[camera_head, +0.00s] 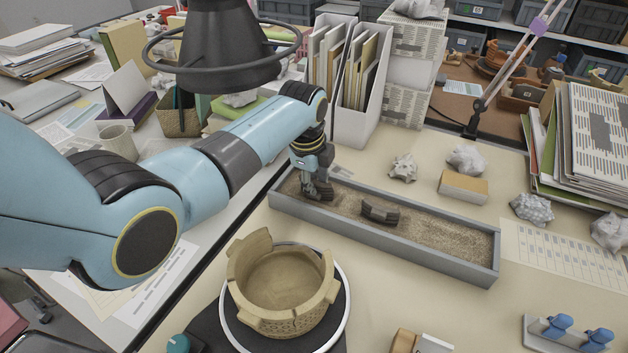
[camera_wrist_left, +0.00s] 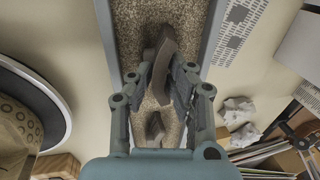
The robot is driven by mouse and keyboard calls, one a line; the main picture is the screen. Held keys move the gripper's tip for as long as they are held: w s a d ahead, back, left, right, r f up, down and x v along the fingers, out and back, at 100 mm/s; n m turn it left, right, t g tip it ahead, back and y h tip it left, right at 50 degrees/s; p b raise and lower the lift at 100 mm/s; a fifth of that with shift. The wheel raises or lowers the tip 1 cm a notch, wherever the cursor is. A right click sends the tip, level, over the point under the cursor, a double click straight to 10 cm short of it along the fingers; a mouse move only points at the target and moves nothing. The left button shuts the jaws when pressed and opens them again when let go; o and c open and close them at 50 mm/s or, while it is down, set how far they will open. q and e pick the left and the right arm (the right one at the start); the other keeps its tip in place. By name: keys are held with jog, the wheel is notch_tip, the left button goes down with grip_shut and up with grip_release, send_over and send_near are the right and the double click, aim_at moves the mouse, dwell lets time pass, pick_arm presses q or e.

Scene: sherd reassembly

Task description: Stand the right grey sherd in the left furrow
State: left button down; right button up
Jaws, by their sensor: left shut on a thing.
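A dark grey curved sherd (camera_wrist_left: 161,62) is gripped between the fingertips of my left gripper (camera_wrist_left: 162,76) in the left wrist view. In the head view the left gripper (camera_head: 318,190) points down over the left end of the sand tray (camera_head: 390,252), and its fingers mostly hide the held sherd. I cannot tell whether that sherd touches the sand. A second grey sherd (camera_head: 380,211) stands in the sand right of the gripper, apart from it; it also shows between the finger linkages in the wrist view (camera_wrist_left: 155,126). The furrows are not clear. My right gripper is not in view.
A tan broken bowl (camera_head: 282,280) sits on a round stand in front of the tray. White file holders (camera_head: 352,105) stand close behind the left arm. Crumpled paper (camera_head: 403,167) and a yellowish block (camera_head: 463,187) lie behind the tray. The tray's right part is clear sand.

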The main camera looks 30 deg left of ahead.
pick_arm(q)
jog(key=shift+f, duration=0.25)
dwell(0.7)
jog(key=c, duration=1.2)
grip_release()
jog(key=shift+r, duration=0.15)
jog(key=v, duration=1.1)
jog(key=shift+s+r, duration=0.1)
jog(key=shift+r, duration=0.2)
